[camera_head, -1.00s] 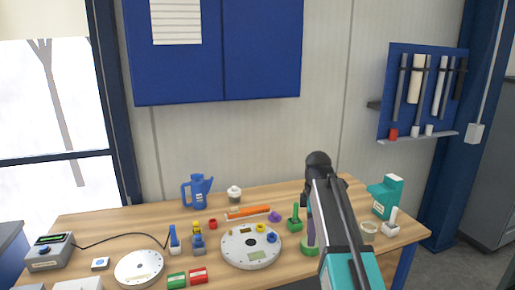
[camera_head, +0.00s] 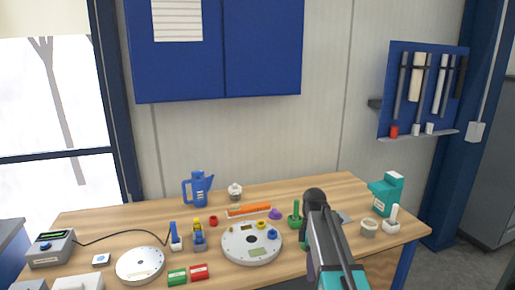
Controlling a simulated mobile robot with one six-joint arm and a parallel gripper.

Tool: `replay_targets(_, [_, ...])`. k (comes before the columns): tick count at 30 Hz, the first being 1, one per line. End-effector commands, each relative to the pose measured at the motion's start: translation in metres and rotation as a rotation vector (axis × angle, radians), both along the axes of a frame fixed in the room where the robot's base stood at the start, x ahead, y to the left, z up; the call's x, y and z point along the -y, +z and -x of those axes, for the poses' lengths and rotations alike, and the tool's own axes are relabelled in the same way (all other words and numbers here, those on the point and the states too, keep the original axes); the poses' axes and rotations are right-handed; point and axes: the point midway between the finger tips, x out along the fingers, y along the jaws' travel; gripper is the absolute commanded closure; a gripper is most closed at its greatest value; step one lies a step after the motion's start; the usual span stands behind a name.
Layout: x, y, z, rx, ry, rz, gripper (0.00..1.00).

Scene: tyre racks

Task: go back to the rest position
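My arm reaches up from the bottom edge, right of centre, over the right part of the wooden workbench (camera_head: 330,190). Its grey links and dark rounded joint show, with a teal part at the bottom. My gripper's fingers do not show; they are out of sight behind or below the arm. I cannot see whether it holds anything. The arm hides a strip of the bench and part of a green object behind it.
A round white disc (camera_head: 247,252) and a green stand (camera_head: 294,217) lie left of my arm. A teal dispenser (camera_head: 386,195), a white stamp-like item (camera_head: 392,219) and a pale ring (camera_head: 369,228) stand to its right. A blue jug (camera_head: 197,189) stands at the back. Blue cabinets (camera_head: 215,50) hang above.

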Motion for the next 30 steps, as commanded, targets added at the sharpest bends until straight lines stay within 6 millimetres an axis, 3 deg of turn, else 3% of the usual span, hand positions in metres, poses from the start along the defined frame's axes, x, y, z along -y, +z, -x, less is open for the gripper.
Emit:
replay_targets(1, [0.000, -0.018, 0.008, -0.024, 0.000, 0.000, 0.63])
replay_targets(12, [-0.002, -0.124, 0.061, -0.161, -0.012, 0.003, 0.63])
replay_targets(30, [-0.004, -0.272, 0.172, -0.329, -0.165, 0.061, 0.63])
